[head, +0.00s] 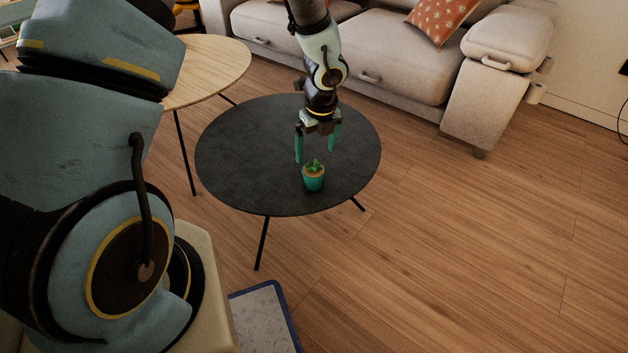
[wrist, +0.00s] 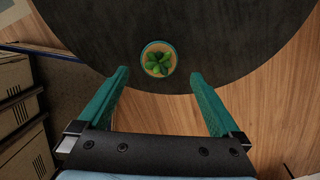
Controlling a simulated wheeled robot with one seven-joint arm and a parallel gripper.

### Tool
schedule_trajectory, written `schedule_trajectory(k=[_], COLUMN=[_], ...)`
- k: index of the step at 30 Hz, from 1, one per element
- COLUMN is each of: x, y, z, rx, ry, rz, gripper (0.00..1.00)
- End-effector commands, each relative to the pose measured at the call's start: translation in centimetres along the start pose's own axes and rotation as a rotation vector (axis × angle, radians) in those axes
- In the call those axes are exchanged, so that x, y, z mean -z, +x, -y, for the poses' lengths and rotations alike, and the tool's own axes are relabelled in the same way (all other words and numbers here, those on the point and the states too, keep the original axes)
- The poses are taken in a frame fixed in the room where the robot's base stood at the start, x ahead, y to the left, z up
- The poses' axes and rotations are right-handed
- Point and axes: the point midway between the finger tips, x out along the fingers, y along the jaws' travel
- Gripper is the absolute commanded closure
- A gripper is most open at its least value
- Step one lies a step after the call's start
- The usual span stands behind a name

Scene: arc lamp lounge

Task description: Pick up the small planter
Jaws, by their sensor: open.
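The small planter (head: 314,182) is a teal pot with a green succulent, standing upright near the front edge of the round black table (head: 240,165). In the wrist view the planter (wrist: 158,60) is seen from above, beyond the fingertips and between their lines. My gripper (head: 317,157) points down with two green fingers apart and nothing between them. It is above the table and, in the head view, appears just above and behind the planter. In the wrist view my gripper (wrist: 159,78) is open, not touching the planter.
A light wooden table (head: 215,65) stands beside the black table at left. A beige sofa (head: 390,55) with an orange cushion (head: 442,20) is behind. A blue-edged box or mat (head: 262,318) lies at the front. The rest of the black tabletop and the floor at right are clear.

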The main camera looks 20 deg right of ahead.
Motion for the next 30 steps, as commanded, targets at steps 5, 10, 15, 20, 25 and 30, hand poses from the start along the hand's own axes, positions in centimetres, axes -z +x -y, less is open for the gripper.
schedule_trajectory(k=[5,10,15,20,25,30], x=[0.1,0.0,0.3,0.5,0.4,0.4], y=[3.1,4.5,6.1,8.6,9.5,9.4], z=[-0.1,-0.1,-0.1,-0.1,0.0,0.0], rx=[-0.003,-0.002,-0.003,-0.004,-0.001,-0.001], ry=[-0.003,-0.005,-0.005,-0.005,-0.007,-0.007], rz=[-0.001,0.0,-0.001,-0.001,0.0,0.0], gripper=[0.0,0.0,0.0,0.0,0.0,0.02])
